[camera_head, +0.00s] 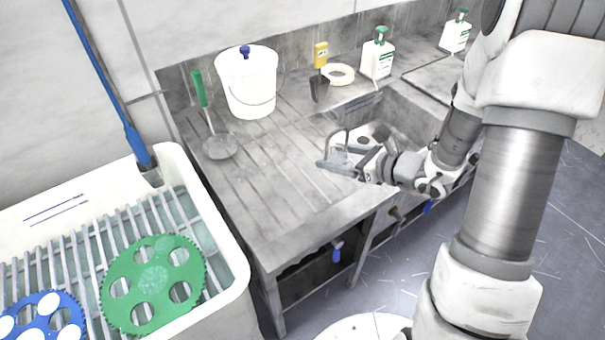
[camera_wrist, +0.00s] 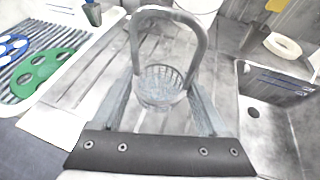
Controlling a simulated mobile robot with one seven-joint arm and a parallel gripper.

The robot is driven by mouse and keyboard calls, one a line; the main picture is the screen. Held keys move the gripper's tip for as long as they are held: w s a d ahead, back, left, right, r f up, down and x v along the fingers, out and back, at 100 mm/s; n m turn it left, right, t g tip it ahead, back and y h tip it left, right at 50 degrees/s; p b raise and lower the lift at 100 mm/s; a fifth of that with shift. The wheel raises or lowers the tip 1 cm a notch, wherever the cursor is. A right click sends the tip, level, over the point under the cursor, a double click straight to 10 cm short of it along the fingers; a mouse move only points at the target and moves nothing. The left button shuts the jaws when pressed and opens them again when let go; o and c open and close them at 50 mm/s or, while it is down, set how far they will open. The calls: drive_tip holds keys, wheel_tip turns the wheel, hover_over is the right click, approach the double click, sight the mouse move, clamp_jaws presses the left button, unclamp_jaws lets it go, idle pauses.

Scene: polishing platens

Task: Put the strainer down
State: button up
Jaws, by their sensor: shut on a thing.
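The strainer (camera_head: 338,158) is a grey mesh basket with a tall arched handle. It is in my gripper (camera_head: 362,163), over the grooved metal drainboard (camera_head: 262,178) near the sink's left edge. The strainer also shows in the wrist view (camera_wrist: 160,88), between my two fingers, with its basket below the arch and the handle roughly upright. My gripper is shut on it. I cannot tell whether its base touches the drainboard.
The sink basin (camera_head: 395,115) is to the right. A white tub (camera_head: 235,262) with green (camera_head: 155,285) and blue discs (camera_head: 42,322) is at left. The drainboard's middle is clear.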

hover_over(300, 179)
wheel_tip(300, 179, down, 5)
drive_tip(key=shift+f, duration=0.2)
drive_tip(key=shift+f+b, duration=0.4)
drive_tip(key=shift+f, duration=1.6)
drive_tip(key=shift+f+b, duration=0.3)
drive_tip(key=o, duration=1.4)
drive_tip(key=shift+r, duration=0.1)
